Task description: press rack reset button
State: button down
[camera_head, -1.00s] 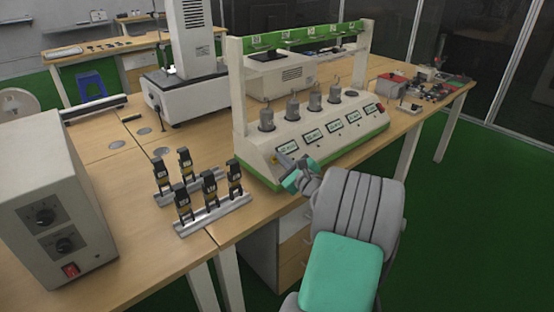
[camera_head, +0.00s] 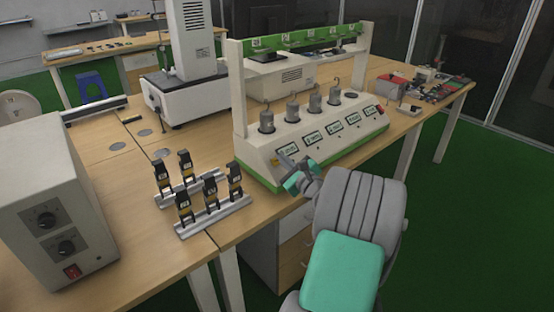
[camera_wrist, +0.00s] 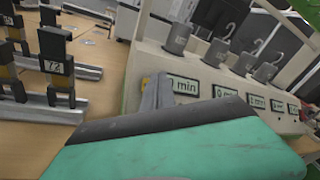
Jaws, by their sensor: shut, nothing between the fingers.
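The white rack (camera_head: 340,138) with a green base edge stands on the wooden bench. Its sloped front has a row of small displays, and several grey hooked weights stand on its top. A small yellow part (camera_head: 275,161) is at the left end of the front panel; it also shows in the wrist view (camera_wrist: 144,82), partly hidden by my fingers. My gripper (camera_head: 283,155) is shut and empty, its tips close to this yellow part. Contact cannot be told. In the wrist view, my gripper (camera_wrist: 155,92) also overlaps the left display.
Black-and-yellow parts on metal rails (camera_head: 205,198) stand on the bench left of the rack. A grey box with knobs (camera_head: 55,215) is at the far left. A red knob (camera_head: 380,108) sits at the rack's right end. Loose items (camera_head: 440,85) lie on the bench beyond.

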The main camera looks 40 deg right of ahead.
jog(key=shift+s+r, duration=0.1)
jog(key=shift+r, duration=0.05)
jog(key=s+r+p, duration=0.3)
jog(key=shift+s+r, duration=0.2)
jog(key=shift+r, duration=0.1)
dwell(0.3)
dwell(0.5)
